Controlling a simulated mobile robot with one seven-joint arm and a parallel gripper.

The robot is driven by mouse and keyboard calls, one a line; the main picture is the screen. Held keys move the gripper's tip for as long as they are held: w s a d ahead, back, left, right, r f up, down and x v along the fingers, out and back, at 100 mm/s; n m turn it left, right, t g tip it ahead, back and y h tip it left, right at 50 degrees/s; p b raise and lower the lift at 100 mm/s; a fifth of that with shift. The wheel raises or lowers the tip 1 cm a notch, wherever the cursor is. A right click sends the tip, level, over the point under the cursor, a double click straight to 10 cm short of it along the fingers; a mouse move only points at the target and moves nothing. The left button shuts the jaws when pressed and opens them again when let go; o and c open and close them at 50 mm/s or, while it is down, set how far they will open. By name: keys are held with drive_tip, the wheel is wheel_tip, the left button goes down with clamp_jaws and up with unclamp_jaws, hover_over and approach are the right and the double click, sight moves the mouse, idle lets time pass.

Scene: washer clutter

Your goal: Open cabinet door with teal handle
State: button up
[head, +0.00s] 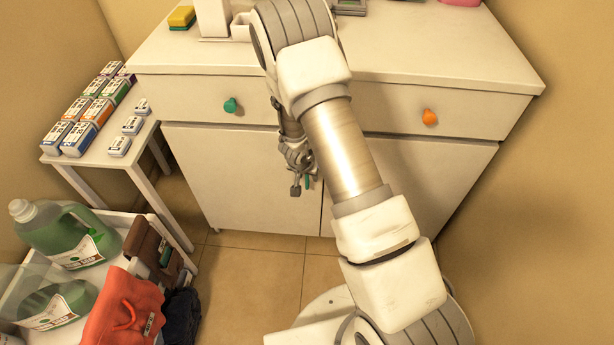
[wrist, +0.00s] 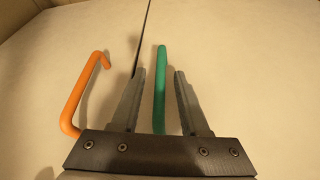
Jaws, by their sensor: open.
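The cabinet has a left door (head: 235,180) and a right door (head: 410,180) below its drawers, and both look shut. The teal handle (wrist: 160,85) is a thin bar on the left door, close to the seam; a bit of it shows in the head view (head: 309,183). My gripper (wrist: 160,73) is open, with one finger on each side of the teal handle. I cannot tell whether either finger touches it. In the head view, my gripper (head: 302,187) is in front of the left door, near the seam.
An orange handle (wrist: 80,92) is beside my gripper, across the seam. A teal knob (head: 231,105) and an orange knob (head: 429,117) are on the drawers. A side table (head: 140,135) with boxes and a cart with bottles stand left. Bare floor (head: 250,265) lies before the cabinet.

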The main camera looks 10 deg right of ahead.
drive_tip(key=shift+c, duration=0.3)
clamp_jaws()
idle(1.1)
